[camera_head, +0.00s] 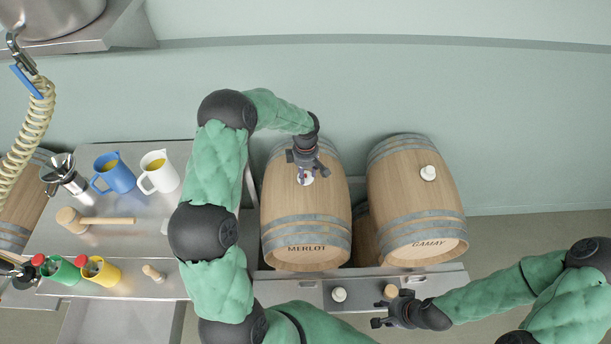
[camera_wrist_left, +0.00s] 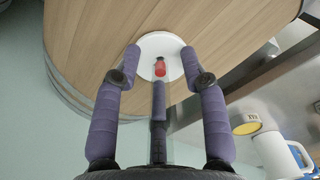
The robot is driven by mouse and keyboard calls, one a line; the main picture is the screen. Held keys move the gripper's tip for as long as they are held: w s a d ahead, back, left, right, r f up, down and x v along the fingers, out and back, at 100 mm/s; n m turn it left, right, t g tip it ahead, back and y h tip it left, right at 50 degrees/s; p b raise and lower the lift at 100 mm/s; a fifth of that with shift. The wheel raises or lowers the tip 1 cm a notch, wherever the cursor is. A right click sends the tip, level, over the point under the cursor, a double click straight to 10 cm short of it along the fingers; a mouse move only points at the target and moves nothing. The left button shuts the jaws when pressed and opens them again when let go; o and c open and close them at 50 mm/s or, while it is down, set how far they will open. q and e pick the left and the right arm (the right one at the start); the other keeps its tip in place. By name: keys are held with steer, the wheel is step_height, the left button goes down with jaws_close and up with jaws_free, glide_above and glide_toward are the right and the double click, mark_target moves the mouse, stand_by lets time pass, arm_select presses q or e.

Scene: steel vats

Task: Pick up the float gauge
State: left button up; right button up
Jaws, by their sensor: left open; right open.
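The float gauge (camera_wrist_left: 160,69) shows as a small red piece at a white round base (camera_wrist_left: 152,42) on top of the MERLOT barrel (camera_head: 305,230). In the head view, the white base (camera_head: 306,179) is partly hidden under my left gripper (camera_head: 304,167). My left gripper is open and points down over it. In the left wrist view, its fingers (camera_wrist_left: 161,72) stand apart around the red piece. I cannot tell whether they touch it. My right gripper (camera_head: 384,309) is open and empty by the low metal bench front, well away from the gauge.
The GAMAY barrel (camera_head: 415,200) with a white bung (camera_head: 428,173) stands to the right. A steel table (camera_head: 150,210) at left holds a blue jug (camera_head: 115,176), a white jug (camera_head: 160,175) and a mallet (camera_head: 95,221). A coiled hose (camera_head: 30,125) hangs at far left.

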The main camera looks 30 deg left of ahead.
arm_select(q)
jaws_close()
steer(key=shift+r, duration=0.15)
steer(key=shift+r, duration=0.5)
steer(key=s+d+r+b, duration=0.1)
steer(key=s+r, duration=1)
steer(key=s, duration=0.3)
steer(key=shift+d+r, duration=0.2)
steer(key=shift+r, duration=0.2)
